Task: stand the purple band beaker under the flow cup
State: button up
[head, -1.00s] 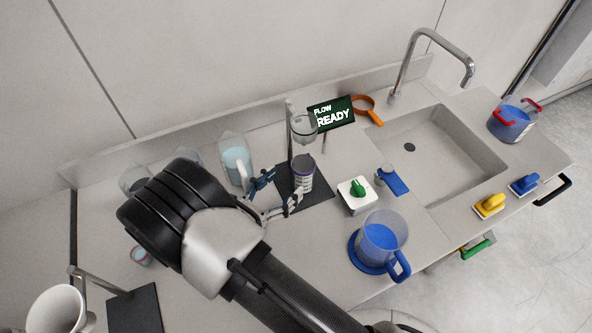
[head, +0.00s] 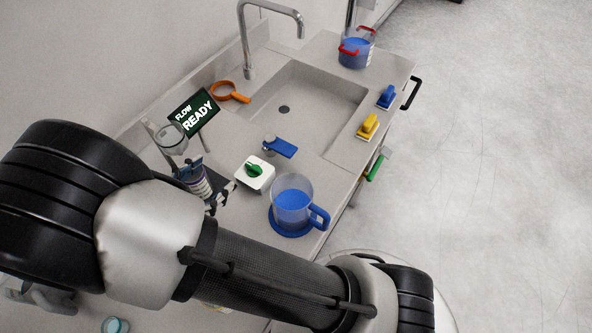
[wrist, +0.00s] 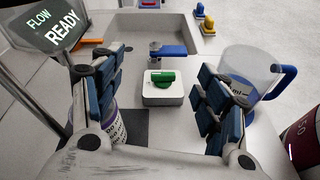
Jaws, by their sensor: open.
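The purple band beaker (head: 199,184) stands upright on the dark base plate of the flow cup's stand. It also shows in the wrist view (wrist: 119,128), low on the left, partly hidden behind my left finger. The flow cup (head: 171,138) is a clear cup on the stand, and in the head view it appears just above and left of the beaker. My gripper (head: 205,187) is open beside the beaker, its blue-padded fingers apart. In the wrist view my gripper (wrist: 162,85) has nothing between its fingertips. Whether a finger touches the beaker is hidden.
A FLOW READY display (head: 194,110) stands behind. A white box with a green knob (head: 254,174) and a blue-handled clear jug (head: 293,205) stand to the right, near the gripper. The sink (head: 325,95), orange strainer (head: 230,92) and yellow brush (head: 368,126) lie farther off.

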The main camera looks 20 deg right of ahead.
jog(key=s+d+r+m+g+y, duration=0.25)
jog(key=d+r+m+g, duration=0.2)
jog(key=d, duration=0.35)
jog(key=s+d+r+m+g+y, duration=0.2)
jog(key=s+d+r+m+g, duration=0.2)
jog(key=d+m, duration=0.25)
jog(key=s+d+r+m+t+y, duration=0.4)
jog(key=s+r+m+y, duration=0.2)
jog(key=s+m, duration=0.3)
jog(key=m+y, duration=0.1)
jog(key=m, duration=0.1)
jog(key=shift+s+d+r+m+y, duration=0.15)
jog(key=shift+s+r+m+y, duration=0.05)
jog(key=shift+r+m+y, duration=0.15)
